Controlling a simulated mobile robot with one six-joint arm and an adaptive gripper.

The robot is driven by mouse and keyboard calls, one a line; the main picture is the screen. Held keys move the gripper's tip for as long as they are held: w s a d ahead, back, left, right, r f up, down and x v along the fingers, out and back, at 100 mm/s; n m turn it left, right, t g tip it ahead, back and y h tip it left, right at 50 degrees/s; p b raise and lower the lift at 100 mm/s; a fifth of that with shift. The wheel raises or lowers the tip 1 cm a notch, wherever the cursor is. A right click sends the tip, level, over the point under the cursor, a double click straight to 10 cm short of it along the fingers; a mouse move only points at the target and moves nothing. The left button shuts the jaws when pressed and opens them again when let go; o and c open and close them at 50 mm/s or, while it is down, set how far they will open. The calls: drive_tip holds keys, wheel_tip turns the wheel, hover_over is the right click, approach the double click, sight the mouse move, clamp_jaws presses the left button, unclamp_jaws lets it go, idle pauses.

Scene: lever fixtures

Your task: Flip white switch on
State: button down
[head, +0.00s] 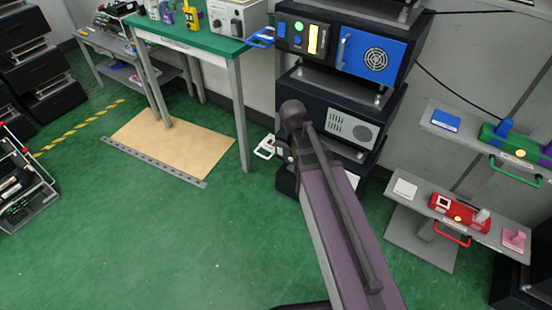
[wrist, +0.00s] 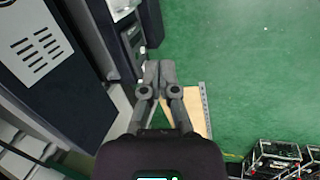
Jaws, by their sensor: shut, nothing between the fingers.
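A red box (head: 460,212) on the lower right shelf carries a pale, whitish lever (head: 481,215) that sticks up; whether this is the white switch, and its on or off state, I cannot tell. A white handle (head: 265,148) shows low beside the dark rack, and what it belongs to is mostly hidden by my arm. My gripper (wrist: 160,72) shows in the wrist view with its fingertips together and nothing between them. It is over the floor beside the dark cabinets, touching nothing that I can see. In the head view my arm hides its fingers.
A dark rack (head: 335,92) with a blue panel stands behind my arm. A green-topped table (head: 190,38) is at the back left. A green box (head: 515,140) with blue levers sits on the upper right shelf. A crate (head: 25,190) stands far left.

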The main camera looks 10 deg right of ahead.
drive_tip(key=w+a+f+n+t+h+b, duration=0.1)
drive_tip(key=w+a+f+n+b, duration=0.3)
drive_tip(key=f+b, duration=0.5)
drive_tip(key=w+a+f+n+t+h+b, duration=0.1)
drive_tip(key=w+a+f+n+t+b, duration=0.2)
drive_tip(key=w+f+n+b, duration=0.6)
drive_tip(key=w+a+f+n+t+h+b, duration=0.1)
drive_tip(key=w+a+f+n+b, duration=0.5)
drive_tip(key=b, duration=0.9)
drive_tip(key=shift+w+a+f+n+t+h, duration=0.35)
drive_tip(key=shift+w+f+t, duration=0.45)
drive_tip(key=shift+f, duration=1.1)
drive_tip(key=shift+w+d, duration=0.1)
drive_tip(key=shift+w, duration=0.05)
drive_tip(key=b, duration=0.6)
approach(279, 152)
drive_tip(key=x, duration=0.5)
drive_tip(key=shift+f, duration=0.45)
drive_tip(key=shift+w+d+r, duration=0.1)
drive_tip(key=shift+w+d, duration=0.25)
drive_tip(key=shift+w, duration=0.25)
